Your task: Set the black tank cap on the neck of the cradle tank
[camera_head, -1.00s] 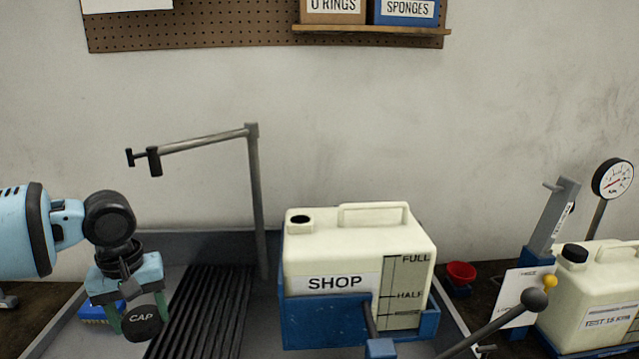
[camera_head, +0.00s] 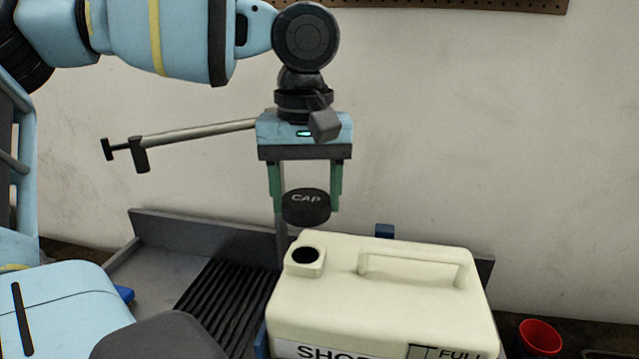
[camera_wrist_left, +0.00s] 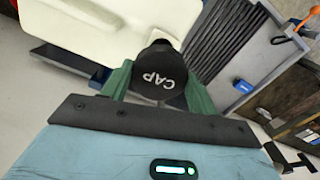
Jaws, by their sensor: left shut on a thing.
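The black cap (camera_head: 306,207), marked CAP, is held between the green fingers of my left gripper (camera_head: 306,190). It also shows in the left wrist view (camera_wrist_left: 160,76), between the fingers. The gripper points down, and the cap looks level. The cream tank (camera_head: 390,300) with a SHOP label stands below. Its open neck (camera_head: 305,257) shows a dark hole at the top left of the tank. In the head view the cap appears above the neck, apart from it. In the wrist view the cap partly hides the neck area. My right gripper is not in view.
A grey pole with a horizontal arm (camera_head: 195,133) stands behind, close to my gripper in the picture. A black ribbed mat (camera_head: 230,295) lies left of the tank in the grey tray (camera_head: 200,230). A red cup (camera_head: 540,337) is at the right.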

